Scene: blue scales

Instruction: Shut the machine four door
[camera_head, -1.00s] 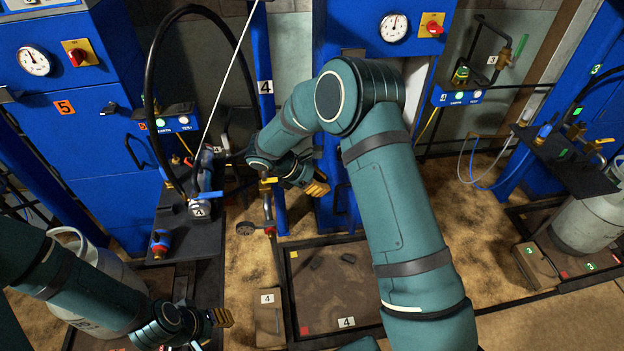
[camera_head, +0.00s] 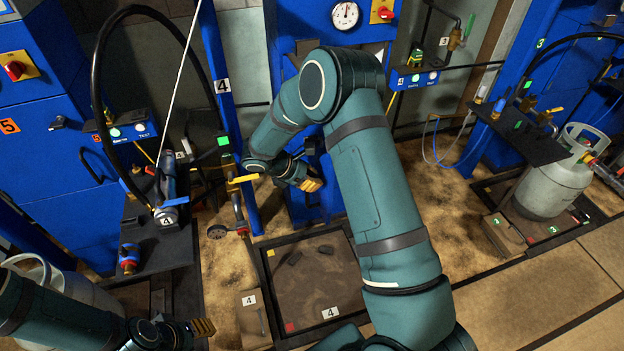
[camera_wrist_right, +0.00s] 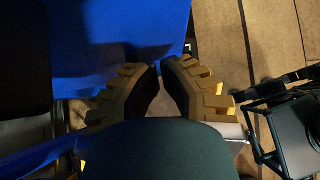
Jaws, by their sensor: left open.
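Machine four is the blue cabinet (camera_head: 300,22) with a round gauge (camera_head: 344,15) and a red switch, behind my right arm. Its lower blue front (camera_head: 303,208) shows beneath my right gripper. My arm hides much of the front, so I cannot tell how far the door stands open. My right gripper (camera_head: 311,184) has yellow fingertips and is in front of this blue front. In the right wrist view its fingertips (camera_wrist_right: 159,66) are close together with a narrow gap, beside a blue panel (camera_wrist_right: 120,30); nothing shows between them. My left gripper (camera_head: 203,328) is open and empty at the lower left.
A dark shelf (camera_head: 152,238) with a number 4 tool and a black hose stands on the left. A framed floor mat (camera_head: 308,270) lies below machine four. A grey gas cylinder (camera_head: 545,188) stands at the right. Floor at the lower right is clear.

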